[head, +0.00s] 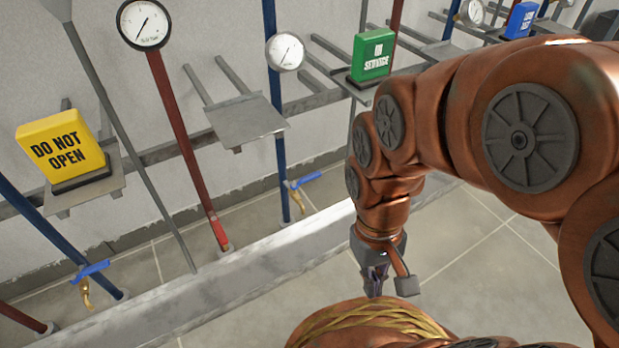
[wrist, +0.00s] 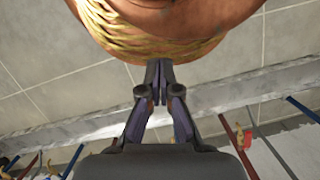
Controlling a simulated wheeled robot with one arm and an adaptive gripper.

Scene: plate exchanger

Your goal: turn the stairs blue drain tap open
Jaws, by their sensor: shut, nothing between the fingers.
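Two blue-handled drain taps with brass spouts show in the head view. One tap (head: 90,272) is low on the blue pipe at the far left; its lever lies across the pipe. The other tap (head: 304,181) is low on the middle blue pipe, its lever slanting out to the right. No label I can read tells which is the stairs tap. My gripper (head: 375,288) is shut and empty, pointing down, to the right of and nearer than the middle tap, apart from both. In the wrist view its fingertips (wrist: 158,66) are together.
A yellow "DO NOT OPEN" sign (head: 61,147) and a green "IN SERVICE" sign (head: 373,55) stand on wall shelves. Red pipes (head: 187,150) and round gauges (head: 144,24) line the wall. A low grey kerb (head: 250,258) runs along the floor between my gripper and the pipes.

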